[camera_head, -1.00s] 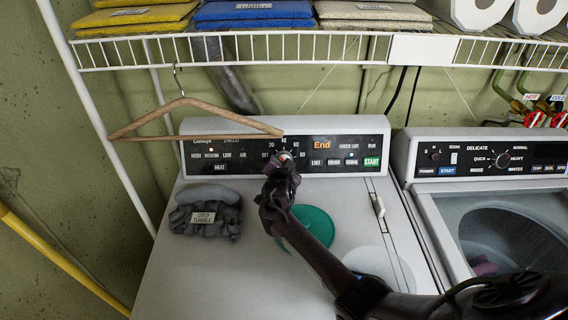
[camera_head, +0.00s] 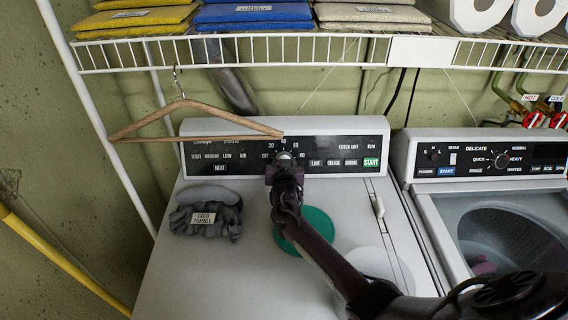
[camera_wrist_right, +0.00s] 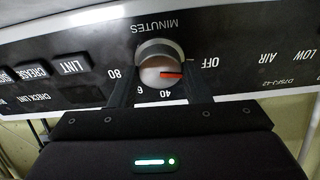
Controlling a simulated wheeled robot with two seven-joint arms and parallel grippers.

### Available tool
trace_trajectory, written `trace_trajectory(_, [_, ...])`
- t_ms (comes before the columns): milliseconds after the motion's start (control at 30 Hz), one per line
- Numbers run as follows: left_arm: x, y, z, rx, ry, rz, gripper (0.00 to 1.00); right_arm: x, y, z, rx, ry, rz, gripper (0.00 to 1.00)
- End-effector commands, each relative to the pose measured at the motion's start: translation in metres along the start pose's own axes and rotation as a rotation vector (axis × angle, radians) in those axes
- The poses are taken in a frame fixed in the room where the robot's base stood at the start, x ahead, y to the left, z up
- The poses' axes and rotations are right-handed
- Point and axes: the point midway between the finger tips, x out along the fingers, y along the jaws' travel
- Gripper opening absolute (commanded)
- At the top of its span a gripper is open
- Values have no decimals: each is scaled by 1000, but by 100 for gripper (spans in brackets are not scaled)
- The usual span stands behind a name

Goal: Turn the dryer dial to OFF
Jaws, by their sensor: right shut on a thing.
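The dryer dial (camera_head: 284,156) is a round silver knob on the black panel of the dryer (camera_head: 165,278). My right gripper (camera_head: 285,166) is at the dial and covers its lower part in the head view. In the right wrist view the dial (camera_wrist_right: 160,52) sits between the two fingers of my right gripper (camera_wrist_right: 161,82), which are shut on it. The right finger partly hides the scale beside the pointer. The panel's End display is dark. My left gripper is not in view.
A wooden hanger (camera_head: 196,121) hangs from the wire shelf (camera_head: 250,50) in front of the panel's left side. A dark grey cloth (camera_head: 222,216) labelled COLD TUMBLE and a green disc (camera_head: 316,228) lie on the dryer top. A washer (camera_head: 490,190) stands at the right.

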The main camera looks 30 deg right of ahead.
Motion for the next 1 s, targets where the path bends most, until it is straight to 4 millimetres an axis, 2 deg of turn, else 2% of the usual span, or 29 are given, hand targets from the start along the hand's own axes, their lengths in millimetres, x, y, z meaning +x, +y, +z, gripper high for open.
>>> trace_trajectory(233, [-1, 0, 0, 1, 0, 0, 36, 0, 0, 1, -59, -2, -10, 20])
trace_trajectory(667, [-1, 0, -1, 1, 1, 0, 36, 0, 0, 1, -67, -2, -11, 20])
trace_trajectory(700, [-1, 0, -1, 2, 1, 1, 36, 0, 0, 1, -66, -2, -11, 48])
trace_trajectory(833, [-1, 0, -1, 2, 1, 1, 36, 0, 0, 1, -65, -2, -11, 64])
trace_trajectory(1000, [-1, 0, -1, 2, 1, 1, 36, 0, 0, 0, -64, -1, -11, 64])
